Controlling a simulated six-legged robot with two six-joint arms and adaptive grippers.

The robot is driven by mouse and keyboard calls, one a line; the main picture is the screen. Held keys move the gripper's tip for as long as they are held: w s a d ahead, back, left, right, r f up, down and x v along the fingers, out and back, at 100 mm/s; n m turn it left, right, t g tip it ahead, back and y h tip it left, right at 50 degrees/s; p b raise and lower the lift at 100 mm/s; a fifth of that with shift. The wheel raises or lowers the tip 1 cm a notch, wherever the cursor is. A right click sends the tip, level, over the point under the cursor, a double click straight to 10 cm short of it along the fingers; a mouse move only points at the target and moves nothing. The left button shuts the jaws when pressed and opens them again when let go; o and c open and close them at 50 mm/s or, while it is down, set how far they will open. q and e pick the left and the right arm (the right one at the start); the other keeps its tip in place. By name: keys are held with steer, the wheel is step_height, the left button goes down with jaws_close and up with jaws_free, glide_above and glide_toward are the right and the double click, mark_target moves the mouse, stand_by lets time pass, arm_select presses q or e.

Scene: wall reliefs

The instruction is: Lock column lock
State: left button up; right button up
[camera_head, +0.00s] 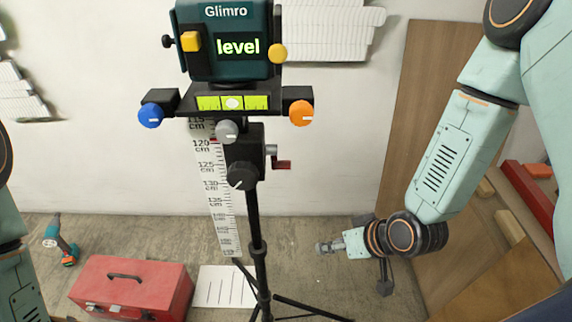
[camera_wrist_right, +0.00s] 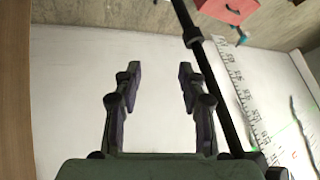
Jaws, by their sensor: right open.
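The column lock looks like the small red lever (camera_head: 283,165) on a grey stub at the right side of the black tripod column (camera_head: 252,212). A dark teal Glimro device (camera_head: 225,68) reading "level" sits on top of the tripod. My right gripper (camera_head: 322,247) is right of the column and lower than the lever, apart from both. In the right wrist view its two fingers (camera_wrist_right: 158,72) are open with nothing between them, and the black tripod pole (camera_wrist_right: 205,65) passes to their right. My left gripper is out of view; only its arm shows at the left edge.
Blue (camera_head: 151,115), grey (camera_head: 227,131) and orange (camera_head: 301,113) knobs sit around the tripod head. A black knob (camera_head: 242,176) is on the column. Tripod legs (camera_head: 310,308) spread low. A red toolbox (camera_head: 133,287) and drill (camera_head: 62,243) are left; a wooden panel (camera_head: 412,120) stands right.

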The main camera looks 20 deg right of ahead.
mark_target(287, 168)
steer(key=w+r+n+t+y, duration=0.2)
steer(key=w+r+n+y, duration=0.2)
steer(key=w+r+n, duration=0.3)
steer(key=w+r+n+t+y, duration=0.2)
steer(key=w+r+n+y, duration=0.15)
steer(key=r+n, duration=0.45)
steer(key=shift+w+a+f+n+g+y+b, duration=0.25)
steer(key=shift+w+a+n+g+b, duration=0.15)
steer(key=shift+a+n+b, duration=0.55)
steer(key=shift+w+a+f+n+g+y+b, duration=0.25)
steer(key=shift+w+a+n+g+b, duration=0.25)
steer(key=shift+a+n, duration=0.75)
steer(key=shift+w+a+f+n+g+y+b, duration=0.2)
steer(key=shift+w+a+n+y+b, duration=0.1)
steer(key=shift+a+n+b, duration=0.8)
steer(key=shift+a, duration=0.15)
steer(key=shift+p, duration=0.3)
jaws_close()
